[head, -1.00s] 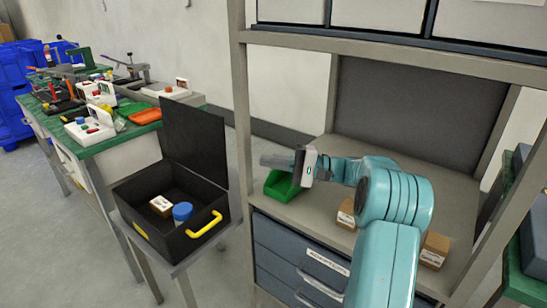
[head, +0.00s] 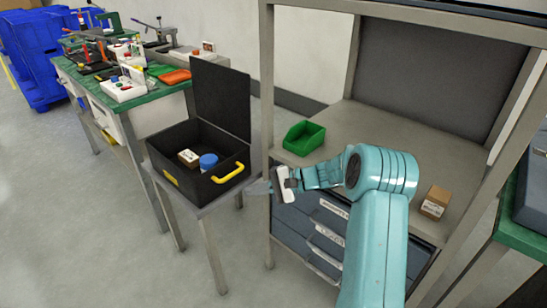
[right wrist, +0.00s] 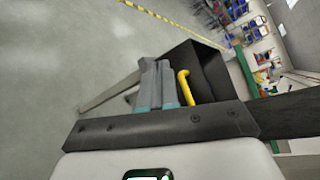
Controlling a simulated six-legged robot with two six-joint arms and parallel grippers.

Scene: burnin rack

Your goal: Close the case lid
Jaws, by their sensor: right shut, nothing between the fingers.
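The black case (head: 203,168) stands on a small grey table (head: 205,206). Its lid (head: 221,100) is open and stands upright at the back. Inside lie a small white-and-brown box (head: 188,158) and a blue round object (head: 208,161). My right gripper (head: 257,187) is shut and empty, just right of the case near the handle. In the right wrist view, the shut fingers (right wrist: 158,85) point past the yellow handle (right wrist: 185,88), with the case (right wrist: 205,72) beyond. My left gripper is not in view.
A grey rack (head: 340,130) stands right of the case, with a green bin (head: 304,138) and a brown box (head: 435,202) on its shelf. A green-topped workbench (head: 150,103) with tools is behind the case. Floor at the left is clear.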

